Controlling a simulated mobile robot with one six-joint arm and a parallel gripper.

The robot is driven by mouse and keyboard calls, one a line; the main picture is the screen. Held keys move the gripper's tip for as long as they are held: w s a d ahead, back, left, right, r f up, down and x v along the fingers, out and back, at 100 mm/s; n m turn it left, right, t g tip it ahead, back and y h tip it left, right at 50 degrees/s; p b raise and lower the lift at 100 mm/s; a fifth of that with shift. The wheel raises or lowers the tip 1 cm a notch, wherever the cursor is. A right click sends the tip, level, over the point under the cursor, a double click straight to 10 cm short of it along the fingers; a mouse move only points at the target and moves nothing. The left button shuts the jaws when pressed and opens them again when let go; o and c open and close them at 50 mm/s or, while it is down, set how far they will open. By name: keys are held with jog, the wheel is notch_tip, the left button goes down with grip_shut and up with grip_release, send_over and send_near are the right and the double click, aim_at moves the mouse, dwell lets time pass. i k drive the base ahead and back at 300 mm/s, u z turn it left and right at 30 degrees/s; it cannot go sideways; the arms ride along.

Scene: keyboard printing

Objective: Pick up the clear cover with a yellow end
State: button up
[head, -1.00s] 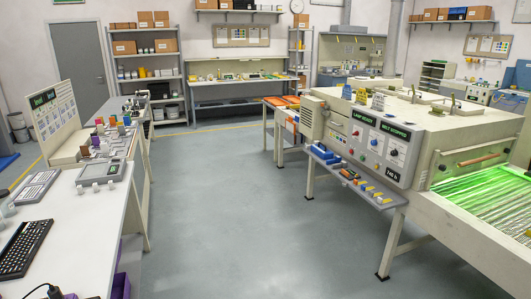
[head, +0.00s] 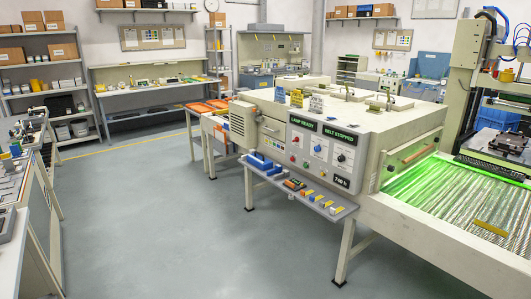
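On the narrow grey shelf (head: 290,192) at the front of the large cream machine lies a row of small pieces. A piece with yellow on it (head: 308,192) lies right of the dark and orange pieces (head: 293,184), and more small blue, yellow and whitish pieces (head: 336,210) lie at the shelf's right end. They are too small for me to tell which is the clear cover with a yellow end. My gripper is not in view.
The cream machine (head: 350,112) fills the right middle, with a green-lit belt (head: 425,190) at its right. A workbench (head: 20,240) runs along the left edge. The grey floor (head: 165,220) between them is clear. Shelves and benches stand along the back wall.

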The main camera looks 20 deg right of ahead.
aim_at(499, 211)
jog(key=z, duration=0.55)
jog(key=i, duration=0.55)
jog(key=z, duration=0.65)
jog(key=i, duration=0.7)
jog(key=z, duration=0.35)
